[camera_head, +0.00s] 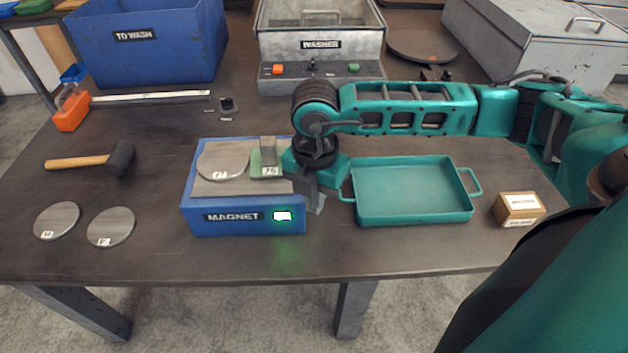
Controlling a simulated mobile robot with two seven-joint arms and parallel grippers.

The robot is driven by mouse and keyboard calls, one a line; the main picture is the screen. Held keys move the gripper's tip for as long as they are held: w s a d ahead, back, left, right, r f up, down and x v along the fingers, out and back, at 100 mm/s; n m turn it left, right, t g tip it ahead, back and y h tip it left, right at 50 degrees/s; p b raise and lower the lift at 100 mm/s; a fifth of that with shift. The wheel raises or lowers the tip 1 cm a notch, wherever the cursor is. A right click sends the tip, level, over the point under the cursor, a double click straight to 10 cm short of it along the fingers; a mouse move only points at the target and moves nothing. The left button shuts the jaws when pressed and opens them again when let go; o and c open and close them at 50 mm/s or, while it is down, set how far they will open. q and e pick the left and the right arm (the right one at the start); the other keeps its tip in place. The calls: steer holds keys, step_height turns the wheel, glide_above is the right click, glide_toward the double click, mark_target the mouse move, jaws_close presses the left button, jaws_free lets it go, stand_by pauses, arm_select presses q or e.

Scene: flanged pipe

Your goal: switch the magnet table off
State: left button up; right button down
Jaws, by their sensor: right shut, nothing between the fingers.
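The magnet table (196,212) is a blue box labelled MAGNET with a grey top plate, in the middle of the bench. A small rectangle on its front face (283,216) glows green-white. A round grey disc (222,162) and a green block with a grey upright piece (265,160) sit on its top. My right gripper (317,203) is shut and empty at the right end of the magnet table, pointing down. Whether it touches the box I cannot tell; the wrist hides the box's right end. My left gripper is not in view.
A teal tray (362,219) stands close to the right of the magnet table, with a small cardboard box (519,208) beyond it. Two discs (57,220) and a mallet (76,162) lie left. The washer (320,75) and blue bin (150,60) stand behind.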

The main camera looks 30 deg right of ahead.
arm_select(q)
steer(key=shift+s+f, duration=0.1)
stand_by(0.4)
arm_select(e)
steer(key=shift+w, duration=0.1)
steer(key=shift+w+d+b, duration=1.95)
steer(key=shift+w+d, duration=1.45)
steer(key=shift+w, duration=2.1)
arm_select(q)
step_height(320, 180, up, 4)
steer(key=p, duration=0.8)
arm_select(e)
step_height(320, 180, up, 9)
steer(key=s+a, duration=0.1)
steer(key=s, duration=0.1)
steer(key=shift+a, duration=0.15)
